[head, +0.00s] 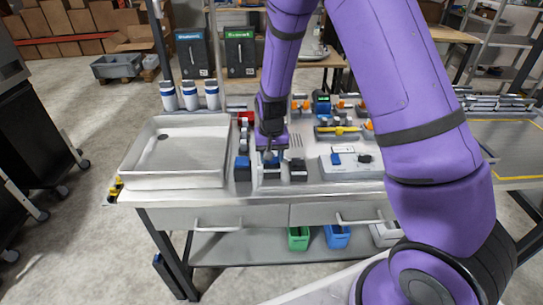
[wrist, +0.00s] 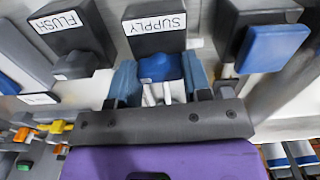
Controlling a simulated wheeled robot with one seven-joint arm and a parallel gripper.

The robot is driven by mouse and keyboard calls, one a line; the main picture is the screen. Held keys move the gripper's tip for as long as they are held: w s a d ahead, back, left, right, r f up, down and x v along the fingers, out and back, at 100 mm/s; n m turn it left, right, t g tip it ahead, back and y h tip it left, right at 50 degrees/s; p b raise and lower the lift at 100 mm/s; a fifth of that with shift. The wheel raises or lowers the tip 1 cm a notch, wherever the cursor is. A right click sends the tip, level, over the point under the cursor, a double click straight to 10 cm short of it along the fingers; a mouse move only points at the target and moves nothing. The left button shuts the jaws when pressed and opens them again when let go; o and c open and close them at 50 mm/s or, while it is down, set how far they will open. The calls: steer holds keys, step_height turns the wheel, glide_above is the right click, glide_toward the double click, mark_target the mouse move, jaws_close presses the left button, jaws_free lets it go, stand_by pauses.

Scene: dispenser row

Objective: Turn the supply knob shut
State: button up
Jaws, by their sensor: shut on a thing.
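The supply unit (wrist: 155,28) is a dark box whose SUPPLY label reads upside down in the wrist view. Its blue knob (wrist: 160,67) sits on the front, between the two fingers of my gripper (wrist: 160,78). The gripper is shut on this knob, one finger at each side. In the head view my gripper (head: 269,158) reaches down to the front of the bench, and the arm and fingers hide most of the knob. The knob's exact turn angle is hard to tell.
A dark FLUSH box (wrist: 70,35) stands close on one side, and a box with a blue paddle (wrist: 272,47) on the other. A white sink tray (head: 180,150) lies left on the bench. A grey control box (head: 350,165) stands to the right.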

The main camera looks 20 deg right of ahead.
steer(key=shift+w+m, duration=0.1)
steer(key=shift+m, duration=0.3)
steer(key=o, duration=0.9)
step_height(320, 180, up, 11)
steer(key=shift+f, duration=0.1)
stand_by(0.5)
